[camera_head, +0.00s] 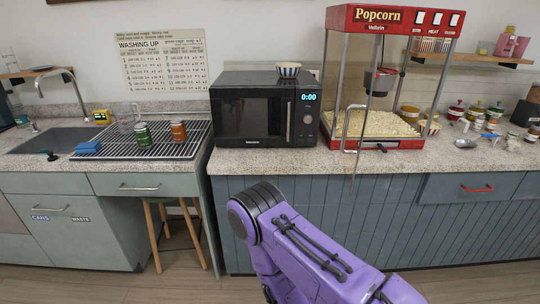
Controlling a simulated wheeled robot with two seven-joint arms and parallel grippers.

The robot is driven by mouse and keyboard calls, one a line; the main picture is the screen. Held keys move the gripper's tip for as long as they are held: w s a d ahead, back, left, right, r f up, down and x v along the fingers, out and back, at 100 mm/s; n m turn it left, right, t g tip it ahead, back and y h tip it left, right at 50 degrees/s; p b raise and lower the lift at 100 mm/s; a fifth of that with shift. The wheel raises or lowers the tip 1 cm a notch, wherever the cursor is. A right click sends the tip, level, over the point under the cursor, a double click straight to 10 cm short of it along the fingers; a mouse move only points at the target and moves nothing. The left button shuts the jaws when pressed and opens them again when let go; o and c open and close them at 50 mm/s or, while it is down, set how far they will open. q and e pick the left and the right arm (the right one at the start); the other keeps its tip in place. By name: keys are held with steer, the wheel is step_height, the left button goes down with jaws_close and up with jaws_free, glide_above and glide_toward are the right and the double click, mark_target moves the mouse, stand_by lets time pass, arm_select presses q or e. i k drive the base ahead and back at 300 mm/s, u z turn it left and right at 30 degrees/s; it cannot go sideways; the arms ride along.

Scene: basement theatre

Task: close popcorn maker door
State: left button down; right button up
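The popcorn maker (388,141) stands on the counter right of the microwave, with a red top marked "Popcorn", a red base and clear sides. Popcorn lies inside, under a hanging kettle (379,82). Its clear door shows mainly by a thin edge and a metal handle (346,131). The handle stands out at the front left, and the door edge reaches below the counter's front edge in the picture, so the door looks swung out toward me. The exact angle is hard to tell. Neither gripper is in view. A purple link of my arm shows at bottom centre, apart from the door.
Several jars (475,113) and a spoon crowd the counter at right. A wooden stool (177,222) is under the counter. The floor in front shows clear.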

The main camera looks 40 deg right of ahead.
mark_target(348, 114)
steer(key=u, duration=0.25)
steer(key=i, duration=0.85)
steer(key=z, duration=2.9)
steer(key=i, duration=0.5)
steer(key=u, duration=0.05)
